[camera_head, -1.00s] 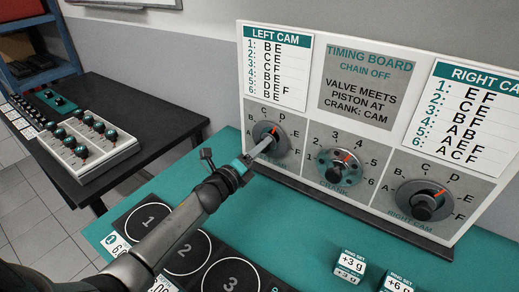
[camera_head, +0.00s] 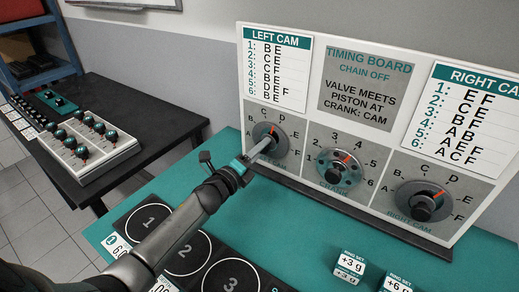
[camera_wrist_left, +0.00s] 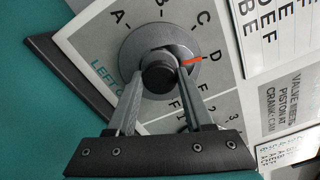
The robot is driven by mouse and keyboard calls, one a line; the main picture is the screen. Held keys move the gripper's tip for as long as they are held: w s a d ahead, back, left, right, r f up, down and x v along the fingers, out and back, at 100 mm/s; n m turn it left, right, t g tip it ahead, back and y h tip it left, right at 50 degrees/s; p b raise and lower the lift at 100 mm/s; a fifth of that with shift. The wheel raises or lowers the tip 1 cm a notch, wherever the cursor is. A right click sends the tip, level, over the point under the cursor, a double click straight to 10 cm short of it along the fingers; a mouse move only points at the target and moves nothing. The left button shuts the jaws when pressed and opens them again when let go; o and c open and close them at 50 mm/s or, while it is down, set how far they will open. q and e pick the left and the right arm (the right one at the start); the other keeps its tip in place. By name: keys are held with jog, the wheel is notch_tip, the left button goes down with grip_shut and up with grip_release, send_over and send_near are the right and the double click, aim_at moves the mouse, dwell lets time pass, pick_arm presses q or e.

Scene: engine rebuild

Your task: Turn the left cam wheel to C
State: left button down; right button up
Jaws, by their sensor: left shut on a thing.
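The left cam wheel (camera_head: 263,130) is a grey dial with a dark central knob, set low on the left of the timing board. In the left wrist view its knob (camera_wrist_left: 158,76) sits between the fingertips of my left gripper (camera_wrist_left: 156,82). The gripper (camera_head: 263,148) is shut on the knob. An orange mark (camera_wrist_left: 190,62) on the wheel points at or very near the letter D (camera_wrist_left: 208,61). The letter C (camera_wrist_left: 202,19) lies one letter away, towards B. My right gripper is not in view.
The crank dial (camera_head: 337,174) and the right cam wheel (camera_head: 422,203) stand to the right on the same board. Marked circles and ring set blocks (camera_head: 350,265) lie on the teal table (camera_head: 290,225). A dark side table (camera_head: 150,115) with a knob box is at the left.

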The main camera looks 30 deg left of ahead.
pick_arm(q)
jog(key=n+p, duration=0.2)
jog(key=n, duration=0.4)
dwell(0.3)
jog(key=shift+n, duration=0.3)
jog(key=shift+c, duration=1.5)
grip_release()
jog(key=shift+s, duration=0.15)
jog(key=s+a+p, duration=0.1)
jog(key=s+a, duration=0.1)
jog(key=s, duration=1.3)
